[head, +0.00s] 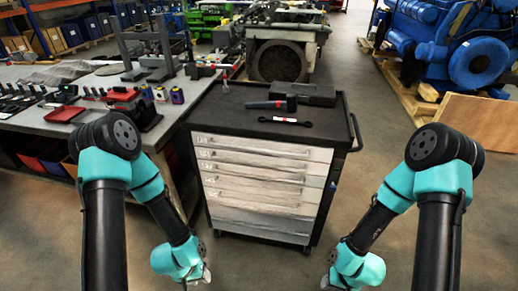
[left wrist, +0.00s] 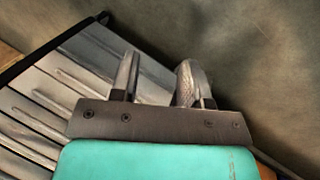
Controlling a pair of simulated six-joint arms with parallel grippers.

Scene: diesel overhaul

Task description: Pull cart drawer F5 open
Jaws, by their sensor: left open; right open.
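The tool cart (head: 333,125) stands in the middle of the head view, its front a stack of several pale drawers (head: 262,190) that all look shut. Small labels at the left of the upper drawers are too small to read, so I cannot tell surely which is F5. My left gripper (head: 205,276) is low, at the lower left of the cart front. In the left wrist view its fingers (left wrist: 157,78) are apart with nothing between them, and the drawer fronts (left wrist: 35,115) lie beyond and to the left. My right gripper (head: 326,281) is low, right of the cart, open and apart from it.
A hammer (head: 272,104), a wrench (head: 285,121) and a black case (head: 303,93) lie on the cart top. A workbench (head: 150,140) with tools stands close on the left. A wooden crate panel (head: 487,126) is at the right. Floor in front is clear.

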